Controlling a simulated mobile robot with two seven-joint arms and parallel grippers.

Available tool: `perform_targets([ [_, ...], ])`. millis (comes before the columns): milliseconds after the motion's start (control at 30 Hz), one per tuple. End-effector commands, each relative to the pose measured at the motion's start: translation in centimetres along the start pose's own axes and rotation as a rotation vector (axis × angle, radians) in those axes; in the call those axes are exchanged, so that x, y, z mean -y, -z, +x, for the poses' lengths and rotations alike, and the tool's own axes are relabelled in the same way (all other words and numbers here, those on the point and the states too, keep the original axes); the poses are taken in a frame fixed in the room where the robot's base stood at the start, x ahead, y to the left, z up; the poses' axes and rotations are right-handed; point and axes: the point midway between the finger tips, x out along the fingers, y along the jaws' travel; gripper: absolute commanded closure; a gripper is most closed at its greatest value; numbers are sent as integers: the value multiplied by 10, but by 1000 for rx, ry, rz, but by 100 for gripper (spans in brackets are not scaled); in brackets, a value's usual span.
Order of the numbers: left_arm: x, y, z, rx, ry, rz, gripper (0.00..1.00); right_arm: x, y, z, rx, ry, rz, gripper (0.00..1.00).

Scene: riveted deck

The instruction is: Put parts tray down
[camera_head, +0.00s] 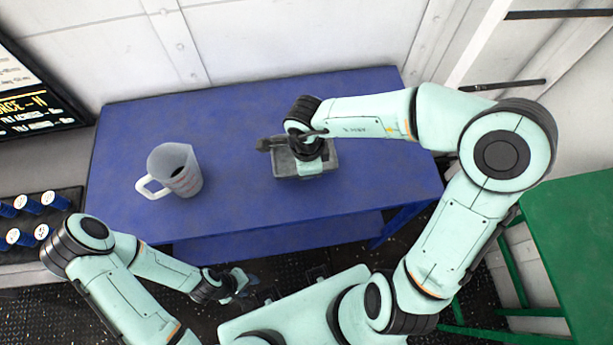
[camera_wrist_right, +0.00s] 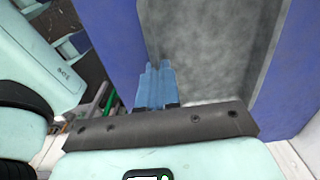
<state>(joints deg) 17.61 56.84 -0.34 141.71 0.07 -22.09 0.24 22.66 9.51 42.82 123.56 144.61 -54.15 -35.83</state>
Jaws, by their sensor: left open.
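The grey parts tray (camera_head: 290,169) is at the middle-right of the blue table (camera_head: 235,130), in the head view. My right gripper is over the tray's far side, its fingertips hidden there by the wrist. In the right wrist view its blue fingers (camera_wrist_right: 157,70) are close together at the edge of the grey tray (camera_wrist_right: 210,50), apparently shut on its wall. I cannot tell whether the tray's bottom touches the table. The visible part of the tray looks empty. My left gripper (camera_head: 243,284) is open and empty, low in front of the table's near edge.
A clear measuring jug (camera_head: 176,172) with a white handle stands on the table's left part. The table between jug and tray is clear. A dark rack with blue-and-white cans (camera_head: 28,203) is at left. A green table (camera_head: 575,230) is at right.

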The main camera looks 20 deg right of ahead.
Motion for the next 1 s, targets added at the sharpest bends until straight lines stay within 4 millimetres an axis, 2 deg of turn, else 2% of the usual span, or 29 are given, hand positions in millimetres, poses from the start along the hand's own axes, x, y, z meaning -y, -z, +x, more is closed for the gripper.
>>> perform_targets([
  [300,10,-8,21,12,4,-4,57,-1,0,42,0,-2,-2,100],
  [733,9,-7,18,10,4,-4,57,1,0,45,0,2,-1,100],
  [800,9,-7,18,11,4,-4,57,1,0,45,0,2,0,78],
  [833,9,-7,18,11,4,-4,57,1,0,45,0,2,0,72],
  [1000,9,-7,18,11,4,-4,57,1,0,45,0,2,0,72],
])
